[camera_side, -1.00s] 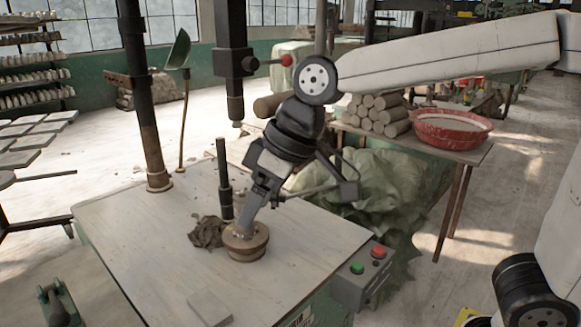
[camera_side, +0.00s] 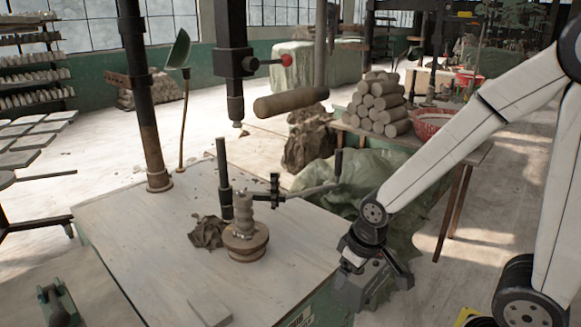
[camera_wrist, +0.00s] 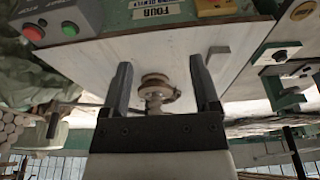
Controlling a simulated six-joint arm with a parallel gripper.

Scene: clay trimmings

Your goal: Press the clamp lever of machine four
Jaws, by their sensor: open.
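The clamp lever (camera_side: 312,190) sticks out to the right from a dark clamp post (camera_side: 274,189), with an upright black grip at its end. In the wrist view the black grip (camera_wrist: 52,125) seems to show at lower left. A grey stacked clay-coloured piece (camera_side: 243,212) stands on a round brown base (camera_side: 246,244) beside the clamp. My gripper (camera_side: 372,285) is low at the table's right edge, apart from the lever, and covers the button box. In the wrist view my gripper (camera_wrist: 160,66) has its fingers wide apart and empty. The FOUR label (camera_wrist: 152,12) shows there.
A dark clay heap (camera_side: 207,231) and a flat slab (camera_side: 209,308) lie on the table (camera_side: 150,250). Dark posts rise at the back. A red-knobbed press head (camera_side: 240,62) hangs above. The button box (camera_wrist: 62,20) shows green and red buttons in the wrist view.

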